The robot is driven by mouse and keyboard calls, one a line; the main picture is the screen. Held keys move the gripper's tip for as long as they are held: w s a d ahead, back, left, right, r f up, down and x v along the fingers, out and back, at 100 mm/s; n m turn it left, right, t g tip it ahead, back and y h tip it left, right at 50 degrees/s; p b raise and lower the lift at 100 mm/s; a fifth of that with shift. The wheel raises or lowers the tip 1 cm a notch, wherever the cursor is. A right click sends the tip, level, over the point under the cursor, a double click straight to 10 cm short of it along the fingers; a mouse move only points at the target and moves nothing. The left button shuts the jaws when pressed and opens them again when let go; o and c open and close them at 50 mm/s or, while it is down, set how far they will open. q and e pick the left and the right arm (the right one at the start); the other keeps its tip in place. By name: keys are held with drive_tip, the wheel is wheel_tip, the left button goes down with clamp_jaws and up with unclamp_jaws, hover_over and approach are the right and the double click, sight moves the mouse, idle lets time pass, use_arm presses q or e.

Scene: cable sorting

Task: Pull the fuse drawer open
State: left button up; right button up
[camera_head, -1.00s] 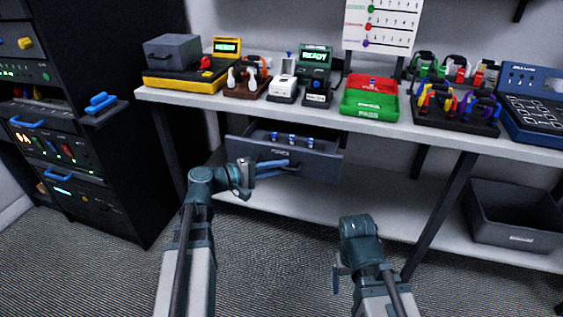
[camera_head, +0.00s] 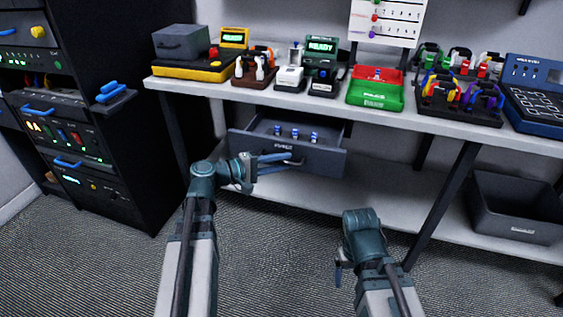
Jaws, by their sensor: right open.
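The grey fuse drawer (camera_head: 325,163) hangs under the workbench and stands open, with its inside showing. Several small blue-and-white fuses (camera_head: 295,134) stand in it. My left gripper (camera_head: 288,159) is at the drawer's front, with its fingers at the handle. It appears shut on the handle, which the fingers partly hide. My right gripper (camera_head: 341,268) is open and empty, low in front of the bench and well away from the drawer.
The workbench (camera_head: 225,92) carries a yellow device (camera_head: 190,68), red and green trays (camera_head: 375,94) and a cable rack (camera_head: 462,100). A black equipment rack (camera_head: 130,150) stands at the left. A grey bin (camera_head: 515,208) sits on the lower shelf at the right. The carpet in front is clear.

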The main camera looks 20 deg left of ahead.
use_arm(q)
drive_tip(key=p+v, duration=0.2)
drive_tip(key=v, duration=1.1)
drive_tip(key=shift+s+a, duration=0.2)
drive_tip(key=shift+s, duration=0.1)
drive_tip(key=s+d+f+m+g+y, duration=0.6)
drive_tip(key=d+f, duration=0.3)
drive_tip(key=d, duration=0.3)
drive_tip(key=s+d+f+m+g+y, duration=0.45)
drive_tip(key=d+f+m+y, duration=0.4)
drive_tip(key=d, duration=0.25)
wheel_tip(320, 180, up, 27)
drive_tip(key=h+p, duration=0.1)
drive_tip(key=p, duration=2.7)
drive_tip(key=shift+w+r+g, duration=0.2)
drive_tip(key=shift+w+g, duration=0.05)
drive_tip(key=shift+g, duration=0.1)
